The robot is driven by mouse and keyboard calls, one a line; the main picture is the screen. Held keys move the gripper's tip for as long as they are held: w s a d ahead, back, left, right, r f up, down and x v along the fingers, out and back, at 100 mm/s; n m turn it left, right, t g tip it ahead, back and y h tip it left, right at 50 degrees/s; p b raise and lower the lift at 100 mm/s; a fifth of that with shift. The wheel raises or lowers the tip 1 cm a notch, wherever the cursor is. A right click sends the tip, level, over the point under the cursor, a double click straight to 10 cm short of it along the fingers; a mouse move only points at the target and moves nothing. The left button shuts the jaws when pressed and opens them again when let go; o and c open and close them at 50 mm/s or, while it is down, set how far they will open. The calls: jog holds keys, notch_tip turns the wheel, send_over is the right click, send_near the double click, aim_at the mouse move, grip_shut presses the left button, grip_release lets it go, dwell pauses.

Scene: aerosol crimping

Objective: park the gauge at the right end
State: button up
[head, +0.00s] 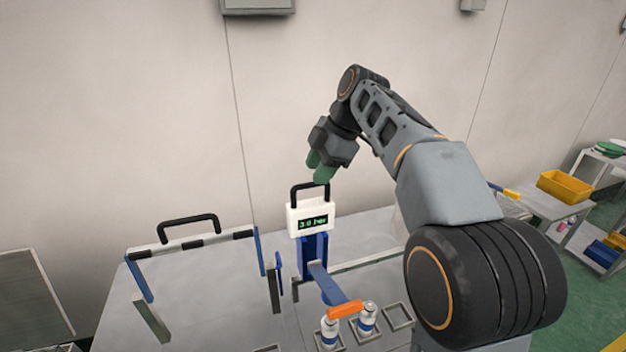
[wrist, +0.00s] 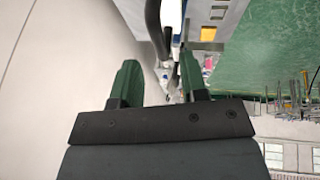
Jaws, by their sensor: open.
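The gauge (head: 311,222) is a white box with a green-lit display and a black loop handle (head: 309,187) on top. It sits upright at the top of a blue stand (head: 315,250) on the bench. My gripper (head: 319,172) has green fingertips and is at the top of the handle, pointing down. In the wrist view my fingers (wrist: 160,82) are apart with nothing clearly held between them. A black curved bar, likely the handle, shows beyond them there. I cannot tell whether the fingers touch it.
Two small white-and-blue cans (head: 329,332) stand in square holders below an orange-tipped blue arm (head: 345,309). An empty square holder (head: 398,317) is to their right. A frame with a black handle (head: 189,228) stands at left. A yellow bin (head: 565,186) is on a far right table.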

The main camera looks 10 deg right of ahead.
jog(key=shift+x, duration=1.55)
grip_shut()
